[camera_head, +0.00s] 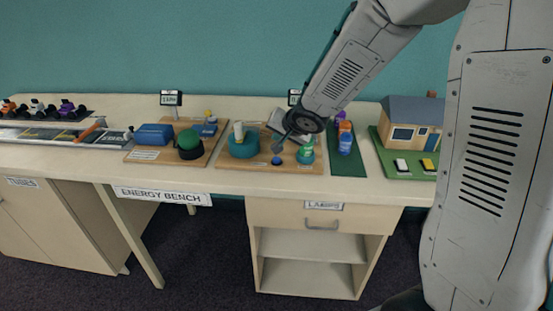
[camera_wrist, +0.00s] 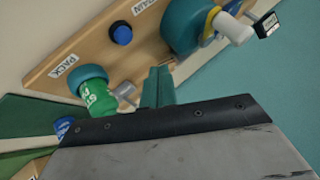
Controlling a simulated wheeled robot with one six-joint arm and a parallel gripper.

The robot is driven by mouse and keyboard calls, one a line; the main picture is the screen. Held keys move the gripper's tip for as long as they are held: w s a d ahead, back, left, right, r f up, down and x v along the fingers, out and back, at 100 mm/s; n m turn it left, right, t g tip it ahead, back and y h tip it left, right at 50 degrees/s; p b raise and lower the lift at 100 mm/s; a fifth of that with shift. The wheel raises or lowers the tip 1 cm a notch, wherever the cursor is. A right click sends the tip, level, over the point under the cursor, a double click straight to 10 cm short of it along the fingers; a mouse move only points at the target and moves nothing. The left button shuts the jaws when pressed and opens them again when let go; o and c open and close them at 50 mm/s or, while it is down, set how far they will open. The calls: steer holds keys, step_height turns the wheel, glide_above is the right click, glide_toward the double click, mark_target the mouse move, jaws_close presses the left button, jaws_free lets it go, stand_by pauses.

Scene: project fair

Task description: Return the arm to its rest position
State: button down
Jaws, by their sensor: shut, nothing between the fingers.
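My gripper (camera_head: 278,147) is shut and empty. In the head view my arm comes in from the right, reaches over the energy bench, and its gripper hangs above the wooden board (camera_head: 305,168) in the middle. The green item (camera_head: 305,154) stands just right of the gripper, and a round teal device (camera_head: 240,147) with a pale upright cylinder is to its left. In the wrist view the green item (camera_wrist: 98,97) sits in a teal holder by a PACK label, with a blue knob (camera_wrist: 121,33) beyond it. Whether the gripper touches anything is unclear.
A model house (camera_head: 410,125) on a green base is at the right, partly behind my arm. A dark green mat (camera_head: 348,163) with bottle-like items lies beside the board. Another board (camera_head: 147,155) with blue and green parts is left. Open shelves (camera_head: 305,279) stand below the bench.

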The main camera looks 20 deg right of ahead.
steer(key=shift+r, duration=0.1)
stand_by(0.4)
steer(key=s+d+r+n+g+h, duration=0.1)
steer(key=s+d+n+g+h, duration=0.2)
steer(key=s, duration=0.5)
steer(key=s+d+n+g+h, duration=0.1)
steer(key=s+d+g+h, duration=0.15)
steer(key=s+d, duration=0.4)
steer(key=s+a+r+n+y, duration=0.1)
steer(key=s+a+r, duration=0.1)
steer(key=s, duration=0.5)
steer(key=s+a+r+n+g+y, duration=0.1)
steer(key=s+a+r, duration=0.1)
steer(key=s+r, duration=0.3)
steer(key=s+a+r+g+y, duration=0.1)
steer(key=s+a+r, duration=0.1)
steer(key=s, duration=0.9)
steer(key=shift+a+r+n+y, duration=0.25)
steer(key=shift+r+n+y, duration=0.15)
steer(key=shift+r, duration=0.3)
